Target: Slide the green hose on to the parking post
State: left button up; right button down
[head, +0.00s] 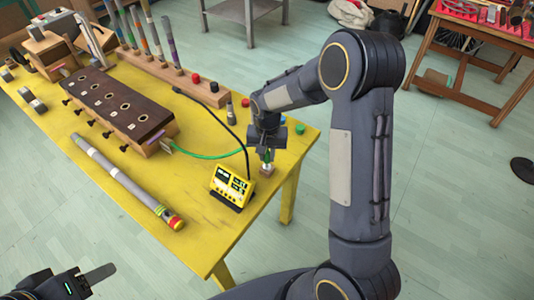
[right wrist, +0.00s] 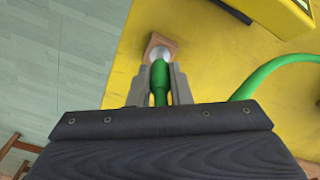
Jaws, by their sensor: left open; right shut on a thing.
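The green hose (head: 205,156) runs from the near end of the dark-topped wooden box (head: 120,105) in a curve toward my right gripper (head: 267,158). In the right wrist view, my right gripper (right wrist: 159,88) is shut on the hose's end (right wrist: 160,78). The parking post (right wrist: 161,52) shows as a pale rounded piece on a small wooden block (right wrist: 172,43), which also shows in the head view (head: 266,172). The hose end meets the post in the picture; I cannot tell how far it is over it. My left gripper (head: 88,282) is open and empty at the lower left.
A yellow meter (head: 231,186) stands left of the post, with a black cable behind it. A grey tube with coloured bands (head: 125,180) lies on the yellow table (head: 200,225). Coloured knobs stand behind my right gripper. The table edge is close to the post.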

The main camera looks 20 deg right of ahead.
jog(key=shift+f, duration=0.2)
jog(key=shift+f+b, duration=0.3)
jog(key=shift+b, duration=0.15)
jog(key=shift+f+b, duration=0.75)
jog(key=shift+f, duration=0.2)
jog(key=c, duration=1.3)
grip_release()
jog(key=shift+o, duration=0.2)
notch_tip(320, 180, up, 8)
jog(key=shift+f, duration=0.2)
jog(key=shift+r, duration=0.15)
